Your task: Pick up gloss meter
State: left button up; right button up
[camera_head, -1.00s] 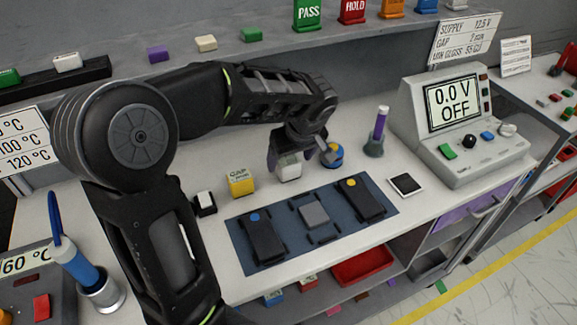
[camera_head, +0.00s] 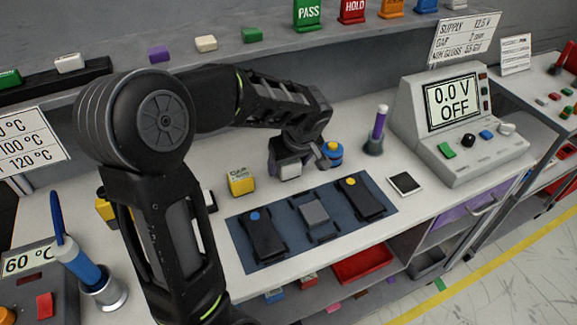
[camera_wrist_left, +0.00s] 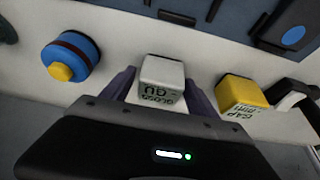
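The gloss meter (camera_wrist_left: 161,78) is a small white block with dark "GLOSS GU" lettering. In the head view the gloss meter (camera_head: 291,171) stands on the bench behind the blue mat, partly hidden by my left gripper (camera_head: 290,166). In the left wrist view my left gripper (camera_wrist_left: 158,95) is open, with one finger on each side of the block. A narrow gap shows on its left; on its right the finger is very close, and contact cannot be told. My right gripper is not in view.
A yellow "GAP" block (camera_head: 241,182) stands left of the gloss meter, and a blue round thing with a yellow top (camera_head: 332,154) stands close on its right. The blue mat (camera_head: 285,232) with dark modules lies in front. A grey supply unit (camera_head: 455,125) stands at the right.

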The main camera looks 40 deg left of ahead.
pick_arm(q)
jog(key=c, duration=1.4)
notch_tip(320, 180, up, 10)
jog(key=shift+r+b, duration=0.1)
jog(key=shift+b, duration=0.3)
